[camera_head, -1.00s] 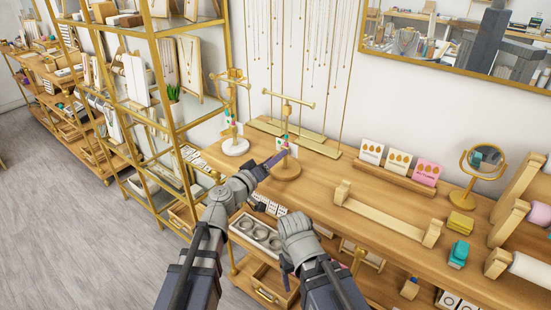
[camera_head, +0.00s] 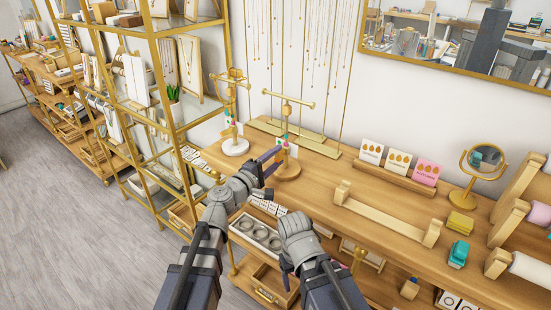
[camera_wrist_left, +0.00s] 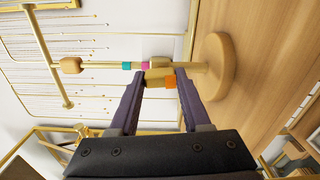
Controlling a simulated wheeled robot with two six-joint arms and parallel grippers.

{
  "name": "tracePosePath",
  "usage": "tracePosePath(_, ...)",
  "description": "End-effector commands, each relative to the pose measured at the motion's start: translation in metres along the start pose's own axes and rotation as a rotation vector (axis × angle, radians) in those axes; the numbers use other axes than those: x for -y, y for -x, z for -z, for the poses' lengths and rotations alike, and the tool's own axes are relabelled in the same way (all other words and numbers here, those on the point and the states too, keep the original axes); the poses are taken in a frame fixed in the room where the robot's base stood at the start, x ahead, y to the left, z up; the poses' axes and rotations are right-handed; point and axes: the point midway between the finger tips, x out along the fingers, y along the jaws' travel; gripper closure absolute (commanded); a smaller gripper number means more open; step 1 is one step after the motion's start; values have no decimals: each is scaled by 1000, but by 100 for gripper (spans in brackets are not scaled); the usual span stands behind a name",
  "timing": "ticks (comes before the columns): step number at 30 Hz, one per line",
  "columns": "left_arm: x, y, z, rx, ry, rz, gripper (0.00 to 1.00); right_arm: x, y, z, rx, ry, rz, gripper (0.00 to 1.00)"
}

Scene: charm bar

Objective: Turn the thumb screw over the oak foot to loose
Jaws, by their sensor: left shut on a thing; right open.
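The stand with the round oak foot (camera_head: 286,171) is on the counter, with a gold post and T-bar on top. The left wrist view shows it sideways, with the oak foot (camera_wrist_left: 216,66) at right. Teal and magenta bands show on the post (camera_wrist_left: 98,66). My left gripper (camera_head: 277,160) is at the lower post; in the left wrist view its fingers (camera_wrist_left: 160,75) close on the gold thumb screw (camera_wrist_left: 158,75), beside an orange mark. The exact contact is partly hidden. My right gripper (camera_head: 284,265) is low in front of the counter, open, mostly hidden by its arm.
A similar stand with a white foot (camera_head: 235,147) is just left. An earring card rack (camera_head: 399,176), a wooden bar holder (camera_head: 385,217) and a round mirror (camera_head: 482,162) stand to the right. A glass shelf unit (camera_head: 180,118) rises at left.

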Motion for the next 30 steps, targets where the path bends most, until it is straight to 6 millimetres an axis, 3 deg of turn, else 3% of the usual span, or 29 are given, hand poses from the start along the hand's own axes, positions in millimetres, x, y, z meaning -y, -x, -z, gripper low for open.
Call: tracePosePath(30, 1, 1, 0, -1, 961, 1, 100, 0, 0, 0, 0, 0, 0, 26)
